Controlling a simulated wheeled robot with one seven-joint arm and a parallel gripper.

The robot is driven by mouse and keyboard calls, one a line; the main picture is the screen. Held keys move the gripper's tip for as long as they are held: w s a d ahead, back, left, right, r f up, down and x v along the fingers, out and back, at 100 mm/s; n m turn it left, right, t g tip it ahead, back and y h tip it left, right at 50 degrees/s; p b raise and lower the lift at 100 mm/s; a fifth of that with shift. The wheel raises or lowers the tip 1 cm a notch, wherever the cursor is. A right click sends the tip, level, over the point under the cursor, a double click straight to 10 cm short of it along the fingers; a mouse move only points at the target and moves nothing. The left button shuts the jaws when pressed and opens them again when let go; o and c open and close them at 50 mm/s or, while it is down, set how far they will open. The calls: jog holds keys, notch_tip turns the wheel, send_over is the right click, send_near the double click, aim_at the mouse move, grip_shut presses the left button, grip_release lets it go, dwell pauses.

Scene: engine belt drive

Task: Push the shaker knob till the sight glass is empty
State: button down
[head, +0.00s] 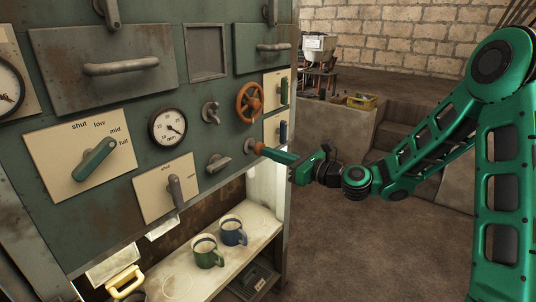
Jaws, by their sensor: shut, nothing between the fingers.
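A small round brown knob (250,146) sticks out of the green-grey panel, below the red-brown handwheel; it may be the shaker knob, but no label on it is readable. My gripper (262,151) is shut with nothing in it. Its tips point left at the knob and are at it or very close; I cannot tell whether they touch. The tips partly cover the knob. I cannot make out a sight glass for certain. A framed dark square pane (206,52) is set in the upper panel, and I cannot tell whether it holds anything.
The handwheel (250,102) and a grey knob (219,163) are near my gripper. A dial gauge (168,127) and a green lever (95,159) are further left. A green mug (206,252) and a blue mug (233,231) stand on the shelf below. The floor at right is clear.

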jog(key=v, duration=1.1)
jog(key=shift+w, duration=0.1)
dwell(0.8)
